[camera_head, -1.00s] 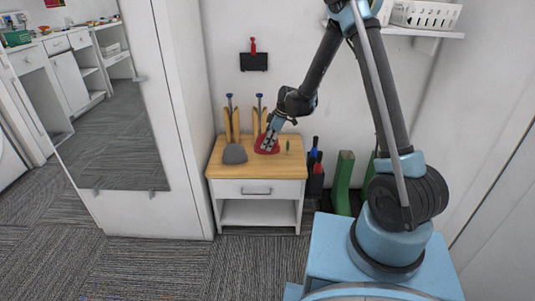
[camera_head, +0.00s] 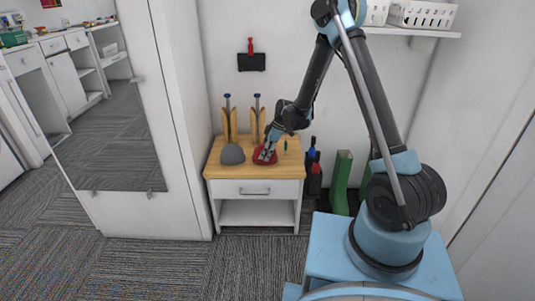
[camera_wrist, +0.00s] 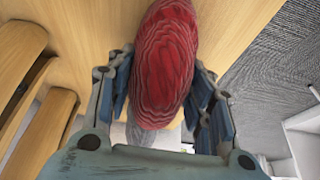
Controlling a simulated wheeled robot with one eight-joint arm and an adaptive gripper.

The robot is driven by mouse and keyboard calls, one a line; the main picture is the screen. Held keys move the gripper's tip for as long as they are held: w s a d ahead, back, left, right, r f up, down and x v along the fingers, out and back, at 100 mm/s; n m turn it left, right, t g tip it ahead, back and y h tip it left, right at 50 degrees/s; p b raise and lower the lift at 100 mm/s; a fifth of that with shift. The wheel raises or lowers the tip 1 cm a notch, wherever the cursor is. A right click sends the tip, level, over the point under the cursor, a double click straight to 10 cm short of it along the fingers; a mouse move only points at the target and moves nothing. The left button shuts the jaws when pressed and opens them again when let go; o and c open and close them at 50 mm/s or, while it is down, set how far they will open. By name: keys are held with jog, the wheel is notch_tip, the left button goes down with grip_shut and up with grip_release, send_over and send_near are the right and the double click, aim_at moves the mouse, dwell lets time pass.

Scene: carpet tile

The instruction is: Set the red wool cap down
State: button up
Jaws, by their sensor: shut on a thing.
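The red wool cap (camera_head: 258,157) is at the wooden top of the small white cabinet (camera_head: 285,168), right of a grey cap. My gripper (camera_head: 268,153) reaches down to it from the upper right and is shut on it. In the wrist view the red cap (camera_wrist: 165,65) fills the space between my two fingers (camera_wrist: 165,95), with wood surface behind it. I cannot tell whether the cap's underside touches the top.
A grey cap (camera_head: 232,154) sits close on the left. Two wooden stands (camera_head: 230,124) with blue tips are behind, near the wall. A small green thing (camera_head: 286,146) is to the right. A tall white mirrored cabinet (camera_head: 185,120) stands left of the small cabinet.

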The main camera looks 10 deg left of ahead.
jog(key=o, duration=1.1)
jog(key=shift+c, duration=0.2)
jog(key=shift+r, duration=0.1)
jog(key=v, duration=1.2)
